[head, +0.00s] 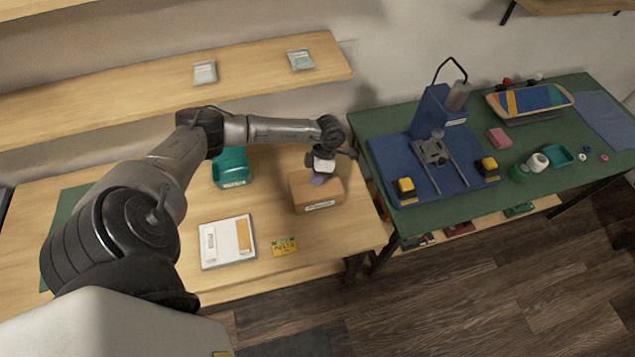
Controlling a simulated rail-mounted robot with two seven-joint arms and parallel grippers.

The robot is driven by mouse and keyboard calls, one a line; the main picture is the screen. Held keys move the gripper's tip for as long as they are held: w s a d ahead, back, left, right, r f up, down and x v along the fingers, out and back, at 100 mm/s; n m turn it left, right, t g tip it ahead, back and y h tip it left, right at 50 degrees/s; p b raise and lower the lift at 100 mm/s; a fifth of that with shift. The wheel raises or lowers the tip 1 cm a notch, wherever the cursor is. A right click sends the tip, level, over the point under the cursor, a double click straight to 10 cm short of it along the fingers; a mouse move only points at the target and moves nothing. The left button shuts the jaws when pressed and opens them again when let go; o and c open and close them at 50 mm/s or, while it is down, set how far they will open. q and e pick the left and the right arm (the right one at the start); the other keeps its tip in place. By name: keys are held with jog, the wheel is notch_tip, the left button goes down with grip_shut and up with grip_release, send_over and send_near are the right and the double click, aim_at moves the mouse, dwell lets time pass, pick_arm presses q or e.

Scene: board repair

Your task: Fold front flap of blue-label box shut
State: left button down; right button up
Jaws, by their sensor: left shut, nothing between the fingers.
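A brown cardboard box (302,197) stands near the right end of the wooden table, with a pale printed label (320,205) on its front face. The label's colour is too small to make out clearly. My left gripper (319,178) points down over the top of the box, shut and empty. A small bluish-purple patch shows just under its fingers; I cannot tell whether the fingers touch the box. The gripper hides part of the box top, so the state of the flaps is hard to tell. My right gripper is not in view.
A teal bin (231,168) stands left of the box. A white tray (228,242) and a yellow card (284,246) lie in front. A shelf (260,70) runs behind. A green table (420,225) with a blue mat and tools stands right, across a narrow gap.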

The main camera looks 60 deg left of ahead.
pick_arm(q)
jog(key=shift+a+f+h+b, duration=0.3)
jog(key=shift+f+h+b, duration=0.15)
jog(key=shift+h+b, duration=0.4)
jog(key=shift+d+r, duration=0.15)
